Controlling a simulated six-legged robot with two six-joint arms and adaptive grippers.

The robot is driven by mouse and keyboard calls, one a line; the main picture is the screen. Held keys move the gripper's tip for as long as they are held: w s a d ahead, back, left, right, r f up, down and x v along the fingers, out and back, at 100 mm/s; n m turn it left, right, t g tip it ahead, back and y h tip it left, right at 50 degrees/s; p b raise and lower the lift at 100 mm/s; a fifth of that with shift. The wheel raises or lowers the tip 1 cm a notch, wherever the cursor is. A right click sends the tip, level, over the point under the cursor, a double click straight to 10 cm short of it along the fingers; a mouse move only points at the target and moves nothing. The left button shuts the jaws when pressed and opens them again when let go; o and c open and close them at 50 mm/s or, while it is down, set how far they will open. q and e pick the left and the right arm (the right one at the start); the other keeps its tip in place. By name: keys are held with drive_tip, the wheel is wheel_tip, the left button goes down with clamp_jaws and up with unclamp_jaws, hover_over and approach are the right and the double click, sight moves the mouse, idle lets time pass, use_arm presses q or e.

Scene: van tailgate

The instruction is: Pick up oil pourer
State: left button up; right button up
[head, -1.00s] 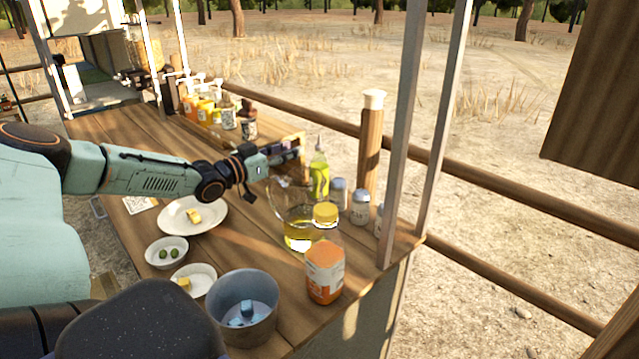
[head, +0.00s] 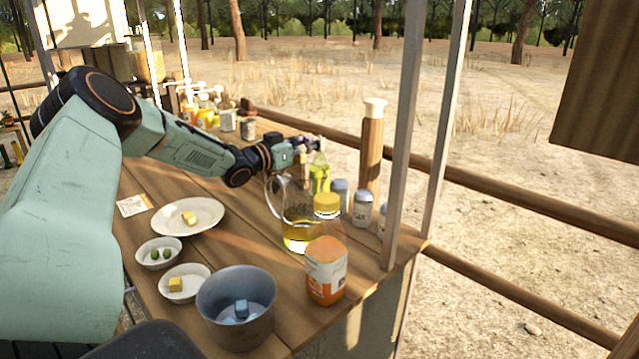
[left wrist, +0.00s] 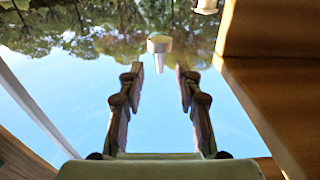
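The oil pourer (head: 320,178) is a clear bottle of yellow-green oil. It stands upright near the far edge of the wooden counter, behind the glass jug. My left gripper (head: 312,144) is at the height of its top, close beside it; its tip partly hides the pourer's neck. In the left wrist view the two fingers of the left gripper (left wrist: 160,68) are apart with nothing held. A pale nozzle-like piece (left wrist: 158,44) shows between and beyond the fingertips, likely the pourer's top, pointing down in that picture. Whether the fingers touch it I cannot tell. My right gripper is not in view.
A glass jug (head: 297,235), an orange-labelled bottle (head: 326,270) and shakers (head: 362,208) crowd around the pourer. A blue-grey pot (head: 236,308), small bowls (head: 158,252) and a plate (head: 188,216) stand nearer.

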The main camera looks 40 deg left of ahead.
use_arm(q)
drive_tip(key=w, duration=0.1)
drive_tip(key=w+b, duration=0.1)
drive_tip(key=w, duration=0.1)
drive_tip(key=shift+w+d+f, duration=0.2)
drive_tip(key=shift+w, duration=0.1)
drive_tip(key=shift+r, duration=0.1)
drive_tip(key=shift+a, duration=0.1)
drive_tip(key=c, duration=0.4)
clamp_jaws()
drive_tip(key=shift+r, duration=0.1)
